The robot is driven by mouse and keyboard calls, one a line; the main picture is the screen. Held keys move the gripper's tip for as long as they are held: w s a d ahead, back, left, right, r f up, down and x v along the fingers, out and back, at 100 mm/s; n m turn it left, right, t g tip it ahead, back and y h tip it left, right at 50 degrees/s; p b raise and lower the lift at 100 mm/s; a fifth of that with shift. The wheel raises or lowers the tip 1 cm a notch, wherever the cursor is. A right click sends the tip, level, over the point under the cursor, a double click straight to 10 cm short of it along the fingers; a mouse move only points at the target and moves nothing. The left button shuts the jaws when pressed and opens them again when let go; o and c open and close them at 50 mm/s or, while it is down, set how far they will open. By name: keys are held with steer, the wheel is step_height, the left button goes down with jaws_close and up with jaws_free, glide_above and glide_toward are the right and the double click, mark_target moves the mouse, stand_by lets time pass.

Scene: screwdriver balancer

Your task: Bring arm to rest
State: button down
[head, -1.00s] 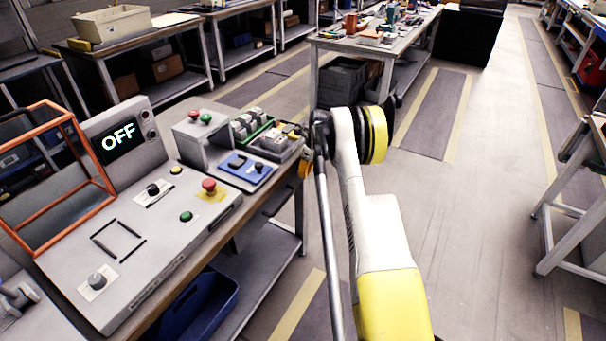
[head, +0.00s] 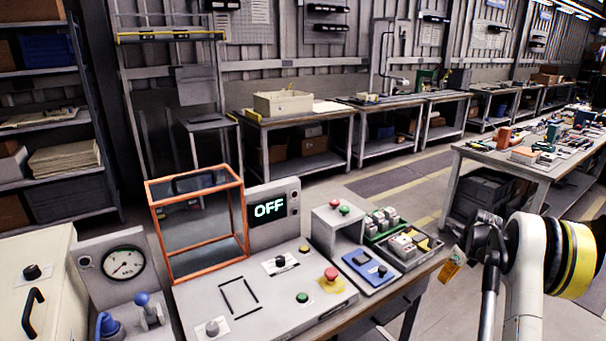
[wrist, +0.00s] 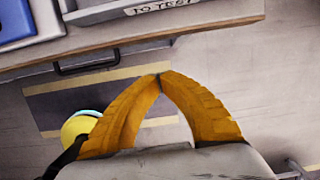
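My gripper (wrist: 158,78) shows in the wrist view as two orange fingers whose tips meet. Floor shows through the gap between the fingers, and nothing is held. In the head view my gripper (head: 451,270) is a small orange shape at the right end of the workbench, in front of my white and yellow arm. The fingertips are too small to make out there. The arm stands bent at the right of the picture. In the wrist view the gripper is over the floor, beside the bench edge (wrist: 150,42).
The control panel (head: 262,300) has buttons, knobs and a display (head: 269,208) reading OFF. An orange-framed guard (head: 200,222) stands on it. A tray of parts (head: 408,246) and a blue switch box (head: 367,268) sit near the arm. Another table (head: 480,153) stands behind.

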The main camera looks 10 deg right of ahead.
steer(key=s+a+r+n+t+h, duration=0.1)
steer(key=s+a+r+n, duration=0.3)
steer(key=a+r+n, duration=0.6)
steer(key=s+a+r+n+t, duration=0.1)
steer(key=s+a+r+n, duration=0.4)
steer(key=a+r, duration=0.95)
steer(key=s+a+n+t, duration=0.1)
steer(key=s+a+n, duration=0.6)
steer(key=s, duration=0.3)
steer(key=s+a+f+n+t, duration=0.1)
steer(key=s+a+n, duration=0.7)
steer(key=s, duration=0.3)
steer(key=shift+f+n+t, duration=0.2)
steer(key=shift+n+t, duration=0.1)
steer(key=shift+n, duration=0.3)
